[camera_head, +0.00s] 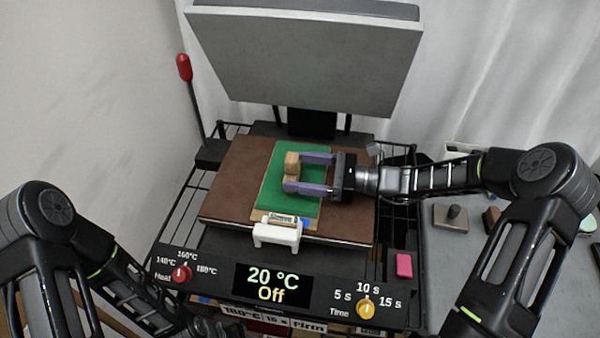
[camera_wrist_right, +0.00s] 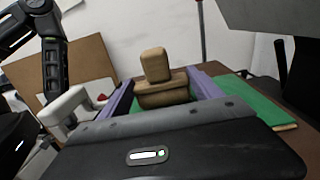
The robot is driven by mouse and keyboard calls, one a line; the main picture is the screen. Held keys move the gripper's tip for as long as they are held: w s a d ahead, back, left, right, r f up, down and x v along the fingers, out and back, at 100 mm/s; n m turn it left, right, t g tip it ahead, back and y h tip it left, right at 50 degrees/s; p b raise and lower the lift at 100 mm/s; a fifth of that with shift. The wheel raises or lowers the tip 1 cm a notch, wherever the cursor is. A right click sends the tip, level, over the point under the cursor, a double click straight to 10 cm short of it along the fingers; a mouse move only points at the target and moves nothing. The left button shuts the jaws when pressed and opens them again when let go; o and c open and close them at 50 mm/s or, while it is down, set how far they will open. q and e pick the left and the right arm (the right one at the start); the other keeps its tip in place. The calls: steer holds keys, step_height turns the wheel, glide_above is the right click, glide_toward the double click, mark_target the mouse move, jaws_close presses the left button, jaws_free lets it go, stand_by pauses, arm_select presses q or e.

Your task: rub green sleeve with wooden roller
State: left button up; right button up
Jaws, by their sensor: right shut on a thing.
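The wooden roller (camera_head: 291,163) is a tan block with a smaller block-like handle on top; it also shows in the right wrist view (camera_wrist_right: 163,91). My right gripper (camera_head: 294,172) is shut on it, with a purple finger on either side. The green sleeve (camera_head: 298,206) lies flat on the brown bed of the press, with a tan edge showing. The roller is over the sleeve's middle; whether it touches the surface is hard to tell. The sleeve's green surface also shows in the right wrist view (camera_wrist_right: 262,103). My left arm comes in at lower left, its gripper out of sight.
The brown press bed (camera_head: 234,178) has a white handle (camera_head: 277,234) in front. The grey upper plate (camera_head: 305,50) is raised behind. The control panel (camera_head: 270,281) reads 20 °C, Off. A red-knobbed lever (camera_head: 184,67) stands left. A grey table (camera_head: 455,250) with small items lies right.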

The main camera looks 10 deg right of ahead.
mark_target(309, 165)
steer(key=shift+w+d+f+b, duration=0.1)
steer(key=shift+w+d+b, duration=0.15)
steer(key=shift+w, duration=0.35)
steer(key=shift+w+d+f+b, duration=0.1)
steer(key=shift+w+d+b, duration=0.1)
steer(key=shift+w, duration=0.35)
steer(key=shift+w+d, duration=0.15)
steer(key=shift+w, duration=0.1)
steer(key=shift+w+d+f+b, duration=0.1)
steer(key=shift+w+d+b, duration=0.2)
steer(key=shift+w, duration=0.3)
steer(key=shift+w+d+f+b, duration=0.15)
steer(key=shift+w+b, duration=0.2)
steer(key=shift+w, duration=0.25)
steer(key=shift+w+d+r, duration=0.1)
steer(key=shift+w+d, duration=0.15)
steer(key=shift+w, duration=0.15)
steer(key=shift+s+d, duration=0.15)
steer(key=shift+d, duration=0.3)
